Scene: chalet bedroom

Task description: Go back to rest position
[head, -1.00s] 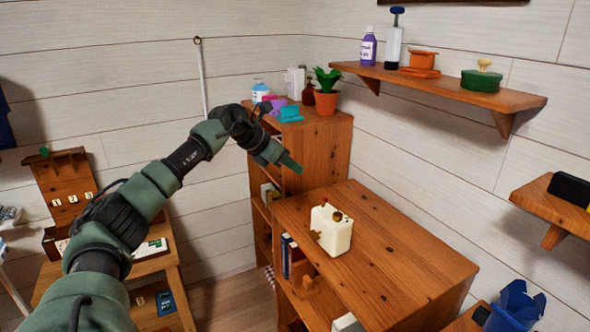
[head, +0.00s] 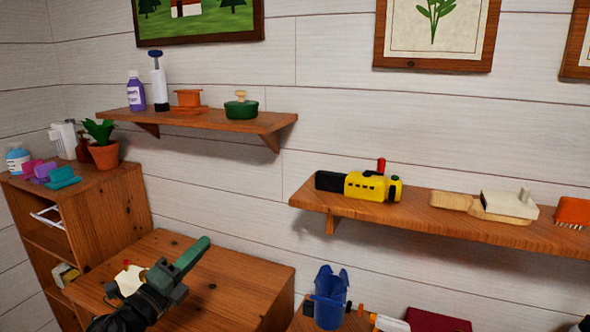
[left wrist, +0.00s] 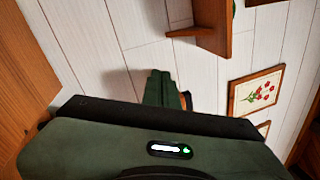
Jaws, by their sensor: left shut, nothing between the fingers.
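My left gripper (head: 188,262) is in the lower left of the head view, over the low wooden cabinet, with its green fingers together and nothing between them. In the left wrist view the closed fingers (left wrist: 162,90) point toward the white plank wall. A cream box with a red knob (head: 128,281) stands on the low cabinet (head: 238,284), partly hidden behind my left gripper and wrist. My right gripper is not in view.
A taller shelf unit (head: 112,215) with a potted plant (head: 103,146) stands at the left. Wall shelves (head: 215,121) hold several items, including a yellow and black tool (head: 365,186). A blue container (head: 328,298) stands lower right of the cabinet.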

